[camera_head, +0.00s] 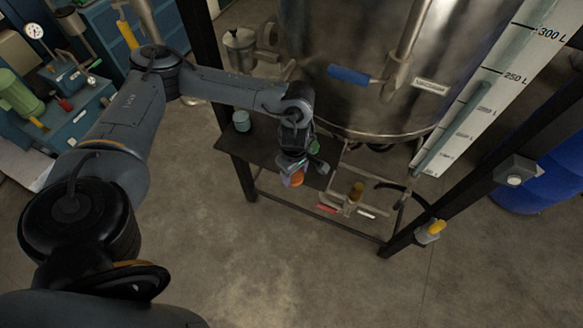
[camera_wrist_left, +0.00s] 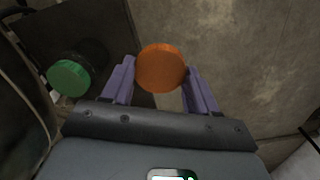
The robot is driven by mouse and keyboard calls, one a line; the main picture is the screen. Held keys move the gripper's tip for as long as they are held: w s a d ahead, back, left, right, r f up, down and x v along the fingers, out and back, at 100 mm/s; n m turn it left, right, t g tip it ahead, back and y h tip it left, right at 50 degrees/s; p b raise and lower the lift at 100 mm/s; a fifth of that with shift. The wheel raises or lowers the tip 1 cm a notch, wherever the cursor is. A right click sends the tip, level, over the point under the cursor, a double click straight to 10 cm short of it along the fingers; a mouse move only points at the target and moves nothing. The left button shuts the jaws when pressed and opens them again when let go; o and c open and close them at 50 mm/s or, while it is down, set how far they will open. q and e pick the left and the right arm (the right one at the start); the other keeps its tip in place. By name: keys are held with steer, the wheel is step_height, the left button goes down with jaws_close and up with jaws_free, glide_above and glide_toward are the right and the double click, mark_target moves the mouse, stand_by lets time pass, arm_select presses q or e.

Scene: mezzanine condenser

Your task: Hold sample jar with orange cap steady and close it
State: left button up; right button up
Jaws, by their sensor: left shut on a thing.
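My left gripper (camera_head: 292,169) is at the front edge of the dark shelf (camera_head: 262,152). Its purple fingers stand on either side of the round orange cap (camera_wrist_left: 160,68) in the left wrist view, shut on it. The cap's flat top faces the wrist camera, and any jar body beneath it is hidden. In the head view only a small orange patch of the cap (camera_head: 297,179) shows beside the fingers. A green cap (camera_wrist_left: 69,77) on a dark jar is left of the fingers in the wrist view, apart from them. My right gripper is not in view.
A teal jar (camera_head: 242,120) stands on the shelf's left part. A large steel tank (camera_head: 335,95) rises behind. A blue workbench (camera_head: 75,125) is at far left. The front floor is clear.

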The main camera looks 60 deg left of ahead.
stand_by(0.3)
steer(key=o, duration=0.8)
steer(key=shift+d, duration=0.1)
